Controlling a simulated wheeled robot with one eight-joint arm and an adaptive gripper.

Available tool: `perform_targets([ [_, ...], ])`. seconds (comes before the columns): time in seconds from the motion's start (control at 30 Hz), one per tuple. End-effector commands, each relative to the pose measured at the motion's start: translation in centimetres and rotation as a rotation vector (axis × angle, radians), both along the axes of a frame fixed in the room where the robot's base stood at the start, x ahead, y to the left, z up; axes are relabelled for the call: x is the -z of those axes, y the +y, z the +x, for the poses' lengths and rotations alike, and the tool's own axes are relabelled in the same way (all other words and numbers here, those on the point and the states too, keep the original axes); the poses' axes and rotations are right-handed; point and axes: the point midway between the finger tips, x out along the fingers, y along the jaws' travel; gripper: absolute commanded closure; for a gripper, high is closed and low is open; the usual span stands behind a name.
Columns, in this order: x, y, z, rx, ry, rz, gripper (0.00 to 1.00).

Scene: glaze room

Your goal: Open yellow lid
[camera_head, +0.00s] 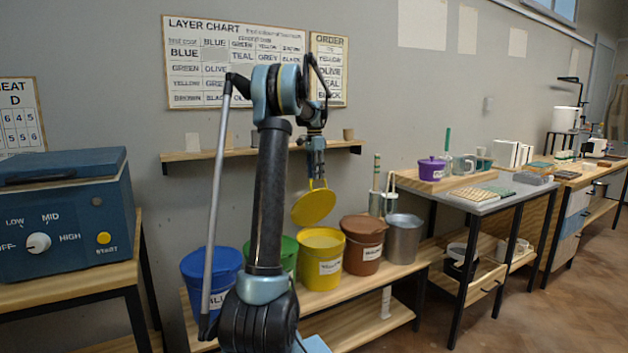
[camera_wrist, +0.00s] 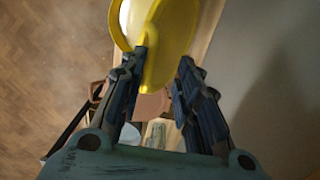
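The yellow lid (camera_head: 313,207) is raised and steeply tilted above the yellow bucket (camera_head: 320,270), with its broad face toward the head camera. The bucket's top is uncovered and shows yellow inside. My gripper (camera_head: 317,176) points down at the lid's upper edge, where a small yellow handle shows between the fingertips. In the wrist view my fingers (camera_wrist: 164,75) lean inward, with part of the yellow lid (camera_wrist: 172,40) at their tips. Whether the lid's lower edge touches the bucket rim is unclear.
On the same wooden shelf stand a blue bucket (camera_head: 208,275), a green one partly behind my arm, a brown lidded one (camera_head: 363,243) and a grey metal bucket (camera_head: 404,238). A narrow wall shelf (camera_head: 222,153) is close behind my gripper. A blue kiln (camera_head: 65,215) stands left.

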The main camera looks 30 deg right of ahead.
Motion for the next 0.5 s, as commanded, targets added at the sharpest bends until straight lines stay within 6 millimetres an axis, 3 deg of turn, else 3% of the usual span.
perform_targets([
  [0.3, -5.9, 0.0, 0.8, 0.0, 0.002, 0.0, 0.7],
  [0.5, -8.5, 0.0, 1.1, 0.0, 0.003, 0.0, 0.7],
])
